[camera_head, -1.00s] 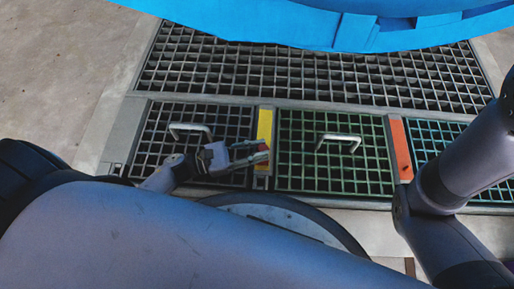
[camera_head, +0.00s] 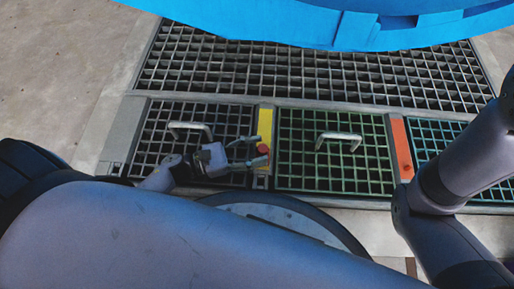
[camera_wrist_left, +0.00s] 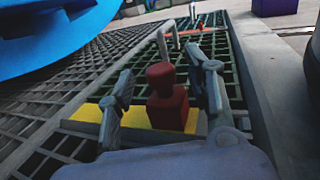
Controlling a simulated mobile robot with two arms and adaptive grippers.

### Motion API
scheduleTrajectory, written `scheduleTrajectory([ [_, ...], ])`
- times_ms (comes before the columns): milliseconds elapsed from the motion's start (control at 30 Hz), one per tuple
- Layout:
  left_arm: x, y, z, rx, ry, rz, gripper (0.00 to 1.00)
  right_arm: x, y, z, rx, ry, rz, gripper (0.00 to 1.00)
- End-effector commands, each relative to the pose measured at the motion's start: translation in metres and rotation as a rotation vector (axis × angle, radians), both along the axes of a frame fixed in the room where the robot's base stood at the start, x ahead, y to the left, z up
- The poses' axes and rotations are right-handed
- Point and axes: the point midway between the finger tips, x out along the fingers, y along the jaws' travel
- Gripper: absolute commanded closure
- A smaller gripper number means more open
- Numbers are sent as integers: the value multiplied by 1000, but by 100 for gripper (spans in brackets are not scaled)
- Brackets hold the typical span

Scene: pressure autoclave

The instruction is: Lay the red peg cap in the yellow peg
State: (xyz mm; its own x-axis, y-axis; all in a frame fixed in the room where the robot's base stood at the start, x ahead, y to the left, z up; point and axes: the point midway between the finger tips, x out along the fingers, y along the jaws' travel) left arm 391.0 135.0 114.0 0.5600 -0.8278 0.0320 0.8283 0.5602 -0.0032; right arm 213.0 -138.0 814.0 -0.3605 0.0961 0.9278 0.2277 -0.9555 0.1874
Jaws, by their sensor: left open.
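The red peg cap (camera_head: 263,149) stands upright at the near end of the yellow peg (camera_head: 265,124), a flat strip between two floor grates. In the left wrist view the red cap (camera_wrist_left: 167,103) stands against the yellow strip (camera_wrist_left: 88,113); its base is partly hidden, so I cannot tell how deep it sits. My left gripper (camera_head: 252,151) is open, with its fingers apart on either side of the cap. The left wrist view shows gaps between the fingers (camera_wrist_left: 163,95) and the cap. My right gripper is out of view.
Green grate (camera_head: 335,165) with a handle (camera_head: 338,140) lies right of the yellow strip, and a dark grate with a handle (camera_head: 190,128) lies left. An orange strip (camera_head: 401,148) with a red piece is farther right. A large blue round body (camera_head: 300,22) overhangs the far side.

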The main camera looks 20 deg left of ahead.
Motion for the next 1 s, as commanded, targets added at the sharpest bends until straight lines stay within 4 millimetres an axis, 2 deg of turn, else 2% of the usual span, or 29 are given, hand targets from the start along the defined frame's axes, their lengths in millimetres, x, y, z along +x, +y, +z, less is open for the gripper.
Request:
scheduleTrajectory([
  [500,-55,81,-4,1,2,1,52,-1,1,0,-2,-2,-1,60],
  [700,-63,93,-4,1,1,-1,52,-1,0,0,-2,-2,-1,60],
  [1000,-64,94,-3,-1,-1,-1,52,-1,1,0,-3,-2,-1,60],
])
